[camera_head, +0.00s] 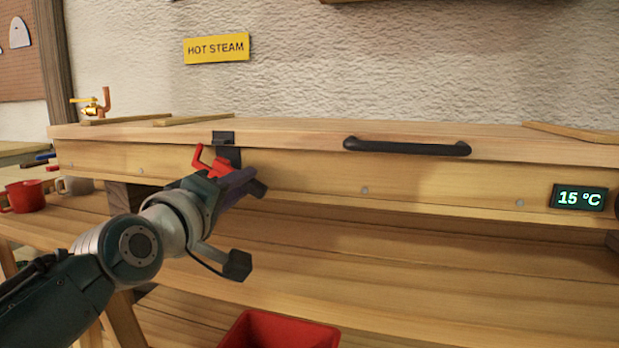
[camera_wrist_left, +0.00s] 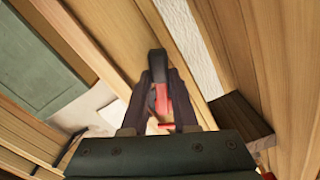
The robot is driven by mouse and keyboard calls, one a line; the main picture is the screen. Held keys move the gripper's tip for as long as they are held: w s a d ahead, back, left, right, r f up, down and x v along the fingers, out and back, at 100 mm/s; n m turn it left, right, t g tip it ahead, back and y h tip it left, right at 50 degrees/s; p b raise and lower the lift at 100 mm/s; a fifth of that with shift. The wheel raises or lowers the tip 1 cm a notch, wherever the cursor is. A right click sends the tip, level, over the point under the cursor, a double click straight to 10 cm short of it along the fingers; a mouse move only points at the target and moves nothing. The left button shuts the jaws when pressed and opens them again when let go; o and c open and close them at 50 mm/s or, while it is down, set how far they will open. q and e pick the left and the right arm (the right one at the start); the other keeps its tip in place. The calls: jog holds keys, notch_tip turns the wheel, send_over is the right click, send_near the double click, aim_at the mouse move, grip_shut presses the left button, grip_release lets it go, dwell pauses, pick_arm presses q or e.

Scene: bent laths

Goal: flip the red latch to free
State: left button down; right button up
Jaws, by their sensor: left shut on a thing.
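The red latch (camera_head: 219,166) sits on the front of the wooden steam box, below a black catch (camera_head: 223,137) at the lid's edge. My left gripper (camera_head: 236,182) is at the latch, with its fingers over part of it. In the left wrist view, the red latch (camera_wrist_left: 161,98) shows between the two dark fingers of my left gripper (camera_wrist_left: 163,90), which are shut on it. The fingers and wrist hide the latch's lower part in the head view. My right gripper is not in view.
The box lid (camera_head: 290,133) is down and carries a black bar handle (camera_head: 407,147). A display (camera_head: 579,197) reads 15 °C. A red mug (camera_head: 25,196) and a grey mug (camera_head: 75,185) stand at left. A red bin (camera_head: 280,332) is below. Thin laths lie on the lid.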

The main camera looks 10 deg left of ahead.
pick_arm(q)
jog(key=shift+d+r+n+p, duration=0.1)
jog(key=shift+r+n+p, duration=0.3)
jog(key=shift+n, duration=0.35)
jog(key=shift+d+r+n+p, duration=0.1)
jog(key=shift+r+n+p, duration=0.2)
jog(key=shift+n, duration=0.45)
jog(key=c, duration=0.7)
grip_release()
jog(key=shift+s, duration=0.15)
jog(key=s+p, duration=0.2)
jog(key=s, duration=0.7)
jog(key=shift+s+a+p, duration=0.15)
jog(key=shift+s+p, duration=0.15)
jog(key=shift+p, duration=0.1)
